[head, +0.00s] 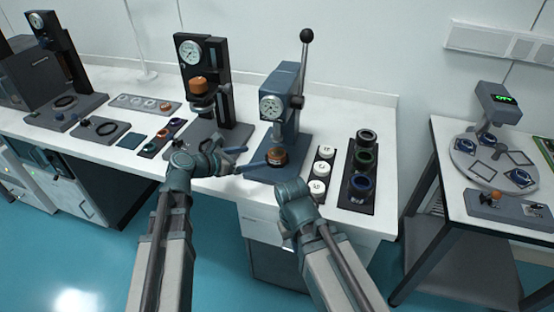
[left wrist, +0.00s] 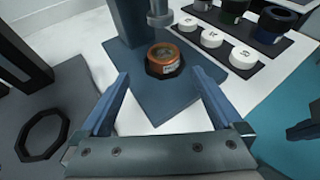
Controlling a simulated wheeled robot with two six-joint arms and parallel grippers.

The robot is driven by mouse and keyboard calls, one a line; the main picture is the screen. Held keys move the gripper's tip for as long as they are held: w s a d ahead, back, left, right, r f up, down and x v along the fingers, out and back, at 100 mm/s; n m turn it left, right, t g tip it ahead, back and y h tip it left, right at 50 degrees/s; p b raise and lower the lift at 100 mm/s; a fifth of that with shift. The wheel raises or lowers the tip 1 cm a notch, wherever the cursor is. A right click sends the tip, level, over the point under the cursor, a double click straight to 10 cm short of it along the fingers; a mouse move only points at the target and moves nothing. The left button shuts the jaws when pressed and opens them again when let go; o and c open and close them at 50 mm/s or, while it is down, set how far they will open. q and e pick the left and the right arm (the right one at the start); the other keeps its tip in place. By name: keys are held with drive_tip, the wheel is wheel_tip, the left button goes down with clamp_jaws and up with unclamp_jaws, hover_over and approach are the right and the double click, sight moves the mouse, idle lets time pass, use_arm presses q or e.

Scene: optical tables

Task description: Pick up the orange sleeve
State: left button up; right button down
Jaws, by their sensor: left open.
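An orange sleeve (head: 277,155) with a small pale label sits in a dark ring-shaped seat on the base of the blue press (head: 283,95), under its ram. In the left wrist view the orange sleeve (left wrist: 165,57) stands upright, just beyond the fingertips. My left gripper (head: 256,156) is open, reaching toward the sleeve from the left. In the left wrist view its two blue fingers (left wrist: 160,72) are spread apart with nothing between them, one to each side of the sleeve's line.
A dark press (head: 217,75) with another orange piece stands to the left. A strip of white caps (head: 319,175) and a rack of dark rings (head: 350,195) lie right of the blue press. A separate table (head: 445,150) stands far right.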

sight(275, 154)
use_arm(q)
drive_tip(key=shift+b+x, duration=0.55)
drive_tip(key=shift+x, duration=1.75)
drive_tip(key=shift+d+f, duration=0.1)
drive_tip(key=b+x, duration=0.1)
drive_tip(key=x, duration=0.1)
drive_tip(key=b+x, duration=0.1)
drive_tip(key=x, duration=0.2)
drive_tip(key=shift+s+d, duration=0.2)
drive_tip(key=shift+c, duration=0.3)
drive_tip(key=c, duration=1.4)
